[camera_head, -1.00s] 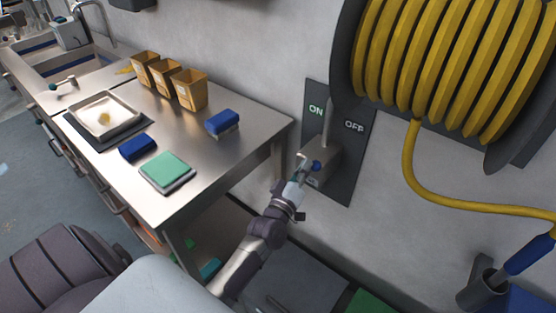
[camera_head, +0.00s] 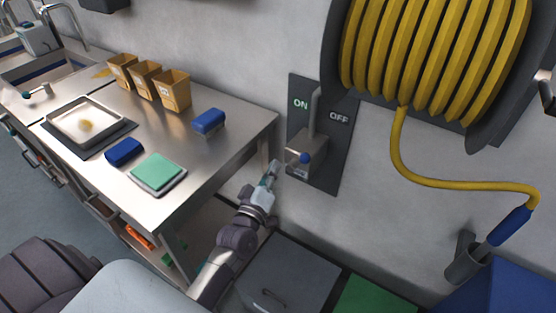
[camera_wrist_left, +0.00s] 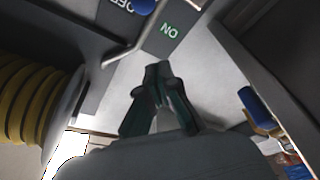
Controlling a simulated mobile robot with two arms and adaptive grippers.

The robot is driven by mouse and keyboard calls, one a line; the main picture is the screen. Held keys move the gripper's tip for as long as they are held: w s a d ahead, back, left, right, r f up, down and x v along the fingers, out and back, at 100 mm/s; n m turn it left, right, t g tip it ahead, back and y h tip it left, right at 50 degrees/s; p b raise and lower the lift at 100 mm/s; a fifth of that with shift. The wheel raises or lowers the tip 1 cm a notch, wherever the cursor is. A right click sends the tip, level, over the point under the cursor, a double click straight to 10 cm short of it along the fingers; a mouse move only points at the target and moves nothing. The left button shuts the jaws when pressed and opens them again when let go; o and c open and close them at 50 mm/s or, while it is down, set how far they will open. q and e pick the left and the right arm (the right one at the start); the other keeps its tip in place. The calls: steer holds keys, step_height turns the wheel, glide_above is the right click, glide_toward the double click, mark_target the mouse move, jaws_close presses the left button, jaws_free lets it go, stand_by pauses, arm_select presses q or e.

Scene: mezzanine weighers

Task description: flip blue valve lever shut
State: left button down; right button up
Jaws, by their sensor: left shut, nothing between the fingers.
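The plate has an ON label (camera_head: 301,103) on the left and an OFF label (camera_head: 339,117) on the right. My left gripper (camera_head: 274,167) is shut and empty, left of the valve and apart from it. My right gripper is not in view.
A yellow hose reel (camera_head: 430,60) hangs right of the plate, its hose running to a blue nozzle (camera_head: 510,225). A steel table (camera_head: 225,150) with bins, a tray and sponges stands left. Grey (camera_head: 290,275) and green boxes are below the valve.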

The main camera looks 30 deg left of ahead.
arm_select(q)
steer(key=s+d+f+m+g+h, duration=0.1)
steer(key=s+d+f+m+g, duration=0.15)
steer(key=s+f, duration=0.65)
steer(key=s+d+f+m+g+h, duration=0.1)
steer(key=s+d+f+m+g, duration=0.2)
steer(key=f, duration=1.3)
steer(key=s+d+f+m+g+h, duration=0.15)
steer(key=s+f+g, duration=0.3)
steer(key=f, duration=0.75)
steer(key=s+f+m+g, duration=0.2)
steer(key=s+f, duration=0.3)
steer(key=s, duration=0.4)
steer(key=s+a+f+m+g+y, duration=0.1)
steer(key=s+f, duration=0.4)
steer(key=s, duration=0.5)
steer(key=s+a+f+m+g, duration=0.1)
steer(key=s+f+m+g, duration=0.2)
steer(key=s, duration=0.7)
step_height(320, 180, down, 3)
steer(key=g, duration=0.2)
steer(key=shift+r+m+g+b, duration=0.15)
steer(key=shift+m+g+b, duration=0.15)
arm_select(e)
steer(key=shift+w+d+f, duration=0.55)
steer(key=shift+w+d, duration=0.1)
